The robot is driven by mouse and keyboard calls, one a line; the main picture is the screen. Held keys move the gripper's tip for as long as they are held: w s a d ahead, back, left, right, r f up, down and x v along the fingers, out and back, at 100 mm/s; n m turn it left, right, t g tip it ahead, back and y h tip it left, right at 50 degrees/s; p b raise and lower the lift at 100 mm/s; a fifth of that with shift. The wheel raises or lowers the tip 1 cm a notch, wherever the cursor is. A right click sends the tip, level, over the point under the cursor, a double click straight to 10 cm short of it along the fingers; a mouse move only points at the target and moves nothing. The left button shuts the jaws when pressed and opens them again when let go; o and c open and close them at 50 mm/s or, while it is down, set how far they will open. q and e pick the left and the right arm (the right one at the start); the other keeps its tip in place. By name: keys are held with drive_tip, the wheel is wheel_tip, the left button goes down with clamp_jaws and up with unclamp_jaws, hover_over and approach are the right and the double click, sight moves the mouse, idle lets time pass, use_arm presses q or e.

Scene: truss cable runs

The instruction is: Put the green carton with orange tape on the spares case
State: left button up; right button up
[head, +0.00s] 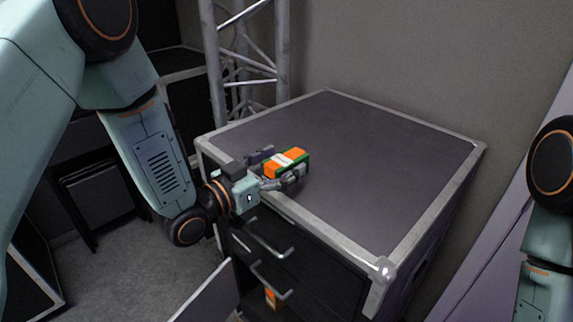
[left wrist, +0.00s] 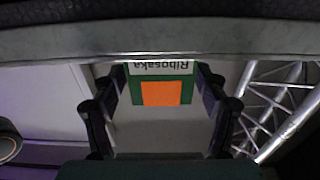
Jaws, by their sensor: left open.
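The green carton with orange tape (head: 290,160) is on the dark top of a metal-edged case (head: 365,165), near its front left edge. It has a white label band. My left gripper (head: 279,168) is open, with its fingers on either side of the carton. In the left wrist view the carton (left wrist: 161,93) shows between the two open fingers, its label upside down. I cannot tell whether a finger touches it. My right gripper is out of view; only part of that arm shows at the right edge.
The case top is clear to the right and behind the carton. A metal truss (head: 245,60) stands behind its left corner. The case front has drawers with handles (head: 270,245). A small orange item (head: 272,298) sits low in the front, below an open panel.

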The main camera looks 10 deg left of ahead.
sight(285, 158)
use_arm(q)
drive_tip(key=shift+w+d+r, duration=0.15)
drive_tip(key=shift+w+d, duration=0.3)
drive_tip(key=shift+w+f, duration=0.2)
drive_tip(key=shift+w, duration=0.2)
drive_tip(key=shift+s+r, duration=0.1)
drive_tip(key=shift+s, duration=0.15)
drive_tip(key=c, duration=0.6)
drive_tip(key=shift+w, duration=0.1)
drive_tip(key=c, duration=0.9)
wheel_tip(285, 158, up, 10)
